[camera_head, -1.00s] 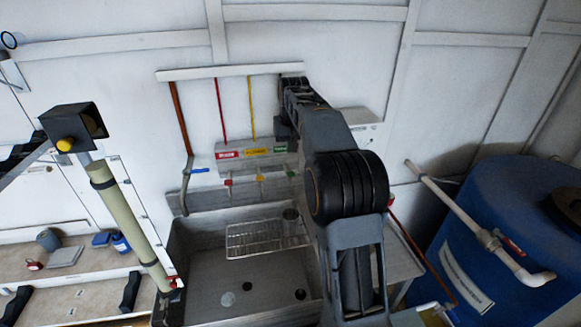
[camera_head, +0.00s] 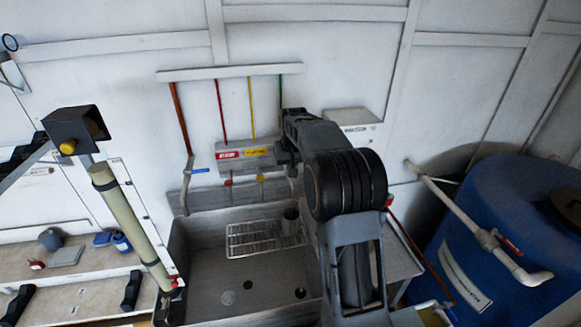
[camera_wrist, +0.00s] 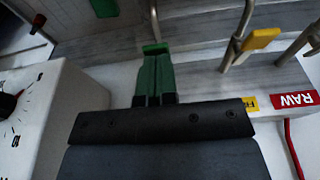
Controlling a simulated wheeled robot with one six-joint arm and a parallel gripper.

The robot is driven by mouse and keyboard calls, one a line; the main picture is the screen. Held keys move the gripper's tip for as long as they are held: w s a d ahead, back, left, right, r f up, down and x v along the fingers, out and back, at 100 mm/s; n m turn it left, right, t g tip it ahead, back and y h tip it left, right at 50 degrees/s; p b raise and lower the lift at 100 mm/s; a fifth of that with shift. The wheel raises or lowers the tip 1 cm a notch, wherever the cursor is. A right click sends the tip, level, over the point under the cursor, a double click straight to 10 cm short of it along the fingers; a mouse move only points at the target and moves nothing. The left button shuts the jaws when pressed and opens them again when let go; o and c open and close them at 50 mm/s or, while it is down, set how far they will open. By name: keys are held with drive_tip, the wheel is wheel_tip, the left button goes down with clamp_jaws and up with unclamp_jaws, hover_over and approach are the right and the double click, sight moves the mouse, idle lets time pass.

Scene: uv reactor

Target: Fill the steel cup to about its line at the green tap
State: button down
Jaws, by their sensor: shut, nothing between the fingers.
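The steel cup (camera_head: 290,221) stands upright on the wire rack (camera_head: 250,240) in the sink, at the rack's back right end. Its line and the water level inside cannot be made out. The green tap's handle (camera_wrist: 155,47) shows in the wrist view, at the tips of my gripper (camera_wrist: 154,60). The gripper is shut and empty, with its tips touching or very close to the handle; I cannot tell which. In the head view my arm hides the green tap and its label. I cannot see whether water runs.
The yellow tap (camera_wrist: 262,38) is beside my gripper in the wrist view. The red RAW label (camera_wrist: 295,99) is on the tap panel. A white box with a dial (camera_wrist: 35,125) is close on the other side. A blue barrel (camera_head: 480,230) stands at the right.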

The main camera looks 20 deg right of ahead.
drive_tip(key=shift+f, duration=0.1)
drive_tip(key=f+t+b, duration=0.1)
drive_tip(key=b, duration=0.2)
drive_tip(key=shift+s+a+f+b, duration=0.1)
drive_tip(key=shift+b, duration=0.2)
drive_tip(key=t+b, duration=0.1)
drive_tip(key=b, duration=0.1)
drive_tip(key=s+b, duration=0.1)
drive_tip(key=b, duration=0.2)
drive_tip(key=shift+f+t+h, duration=0.3)
drive_tip(key=shift+f+t, duration=0.05)
drive_tip(key=shift+t, duration=0.05)
drive_tip(key=shift+r, duration=0.2)
idle(6.2)
